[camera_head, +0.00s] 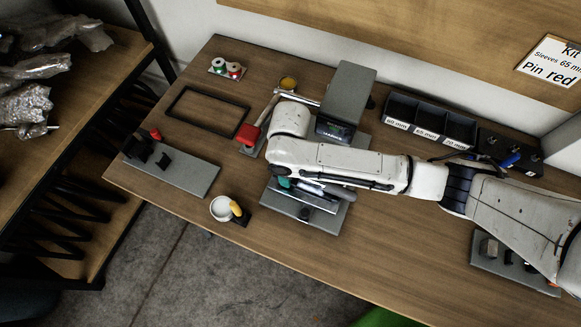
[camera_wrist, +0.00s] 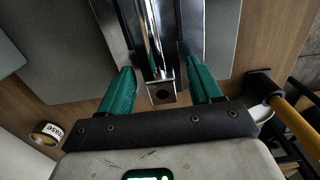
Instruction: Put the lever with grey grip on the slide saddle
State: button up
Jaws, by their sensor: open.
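A slide fixture sits on a grey plate (camera_head: 296,208) at the middle front of the bench. In the wrist view, its bright metal rail (camera_wrist: 150,30) runs away from me and ends in a small block with a dark hole (camera_wrist: 160,95). I cannot clearly pick out the saddle. My gripper (camera_head: 290,184) is over this plate; its teal fingers (camera_wrist: 160,78) are open, one on each side of the rail end. I cannot tell whether they touch it. A slim pale-grey rod (camera_head: 298,97) lies behind my wrist; I cannot tell whether it is the lever with grey grip.
A grey-topped box (camera_head: 350,92) stands behind my arm, beside the labelled black bins (camera_head: 418,122). A red block (camera_head: 248,135), a black frame (camera_head: 180,112) and another grey plate (camera_head: 193,176) are to the left. A white cup (camera_head: 221,208) with a yellow-handled item stands near the front edge.

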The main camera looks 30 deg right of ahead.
notch_tip(320, 180, up, 12)
jog(key=shift+r, duration=0.15)
dwell(0.4)
